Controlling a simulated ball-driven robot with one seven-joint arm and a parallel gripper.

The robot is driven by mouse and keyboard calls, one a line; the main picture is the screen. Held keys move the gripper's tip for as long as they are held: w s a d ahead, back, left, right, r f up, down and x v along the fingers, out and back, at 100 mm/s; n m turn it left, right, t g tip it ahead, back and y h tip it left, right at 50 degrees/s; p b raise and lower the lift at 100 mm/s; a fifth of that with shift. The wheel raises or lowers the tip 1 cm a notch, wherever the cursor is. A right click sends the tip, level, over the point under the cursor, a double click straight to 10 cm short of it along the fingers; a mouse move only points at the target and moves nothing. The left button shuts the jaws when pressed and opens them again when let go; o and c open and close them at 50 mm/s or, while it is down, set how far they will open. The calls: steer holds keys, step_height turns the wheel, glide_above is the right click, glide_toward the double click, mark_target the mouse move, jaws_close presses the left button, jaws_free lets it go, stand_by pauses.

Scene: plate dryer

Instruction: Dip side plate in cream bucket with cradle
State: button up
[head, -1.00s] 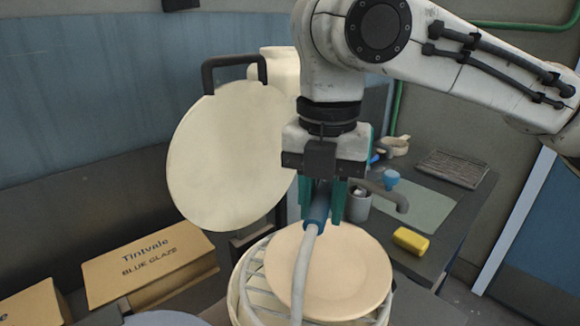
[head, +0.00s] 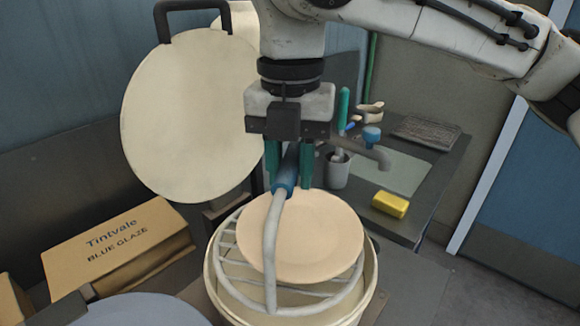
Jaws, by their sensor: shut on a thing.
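The side plate (head: 310,240), a pale peach disc, lies on the wire bars of the cradle (head: 232,266). The cradle is a round grey wire frame with a bent rod (head: 272,250) rising to a blue handle (head: 288,175). My gripper (head: 288,172), with green fingers, is shut on the blue handle. The cradle and plate are at the mouth of the cream bucket (head: 368,290), with the bucket's rim around them. The bucket's inside is mostly hidden by the plate and cradle, so its contents cannot be told.
A large cream lid (head: 190,120) with a dark handle stands upright behind the bucket at left. A Tintvale Blue Glaze box (head: 115,243) is at left.

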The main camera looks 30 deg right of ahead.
steer(key=shift+f+b, duration=3.45)
steer(key=shift+f, duration=4.15)
